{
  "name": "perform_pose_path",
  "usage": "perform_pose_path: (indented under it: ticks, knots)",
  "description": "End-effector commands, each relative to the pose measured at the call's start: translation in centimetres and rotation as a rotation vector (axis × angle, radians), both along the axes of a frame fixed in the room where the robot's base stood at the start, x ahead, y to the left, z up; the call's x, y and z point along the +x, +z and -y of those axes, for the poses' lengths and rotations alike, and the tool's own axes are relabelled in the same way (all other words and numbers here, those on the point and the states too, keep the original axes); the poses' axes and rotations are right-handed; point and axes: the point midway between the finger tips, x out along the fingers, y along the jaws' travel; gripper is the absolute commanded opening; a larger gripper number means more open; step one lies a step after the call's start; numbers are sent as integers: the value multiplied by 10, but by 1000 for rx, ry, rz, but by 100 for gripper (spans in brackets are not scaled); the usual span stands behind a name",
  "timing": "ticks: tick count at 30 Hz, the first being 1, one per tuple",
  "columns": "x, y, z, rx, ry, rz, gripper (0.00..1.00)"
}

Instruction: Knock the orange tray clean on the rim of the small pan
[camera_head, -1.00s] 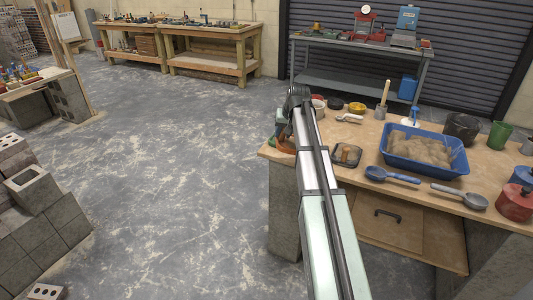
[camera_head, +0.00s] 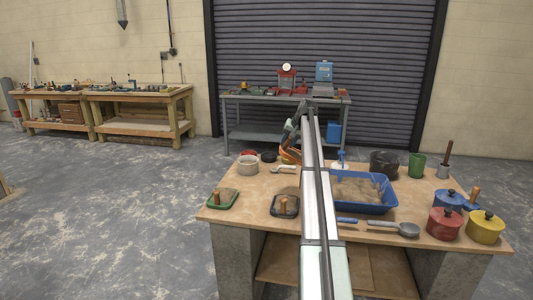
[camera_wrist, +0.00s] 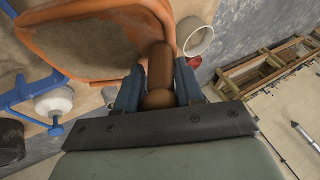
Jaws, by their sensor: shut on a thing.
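My gripper (camera_wrist: 159,92) is shut on the wooden handle (camera_wrist: 160,68) of the orange tray (camera_wrist: 60,42). The tray reaches away from the fingers, and brown material shows inside it in the wrist view. In the head view the orange tray (camera_head: 290,156) is partly hidden by my arm, over the back left of the table. A pale round pan (camera_head: 248,165) stands left of it, and it also shows in the wrist view (camera_wrist: 194,38), just right of the tray. I cannot tell whether they touch. Small red (camera_head: 249,153) and black (camera_head: 269,156) vessels stand behind.
A blue tub (camera_head: 371,207) of sandy material stands right of my arm. A green tray (camera_head: 222,200) and a black tray (camera_head: 285,206) lie at front left. Red (camera_head: 444,224), yellow (camera_head: 485,228) and blue (camera_head: 448,201) lidded pots stand at the right.

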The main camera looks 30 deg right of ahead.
Motion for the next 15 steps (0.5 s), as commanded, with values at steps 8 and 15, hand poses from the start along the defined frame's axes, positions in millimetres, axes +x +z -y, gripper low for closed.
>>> perform_pose_path:
  ticks: [8,15]
  knots:
    - [-14,15,83,33,-102,27,0]
    - [-21,18,106,42,-132,37,0]
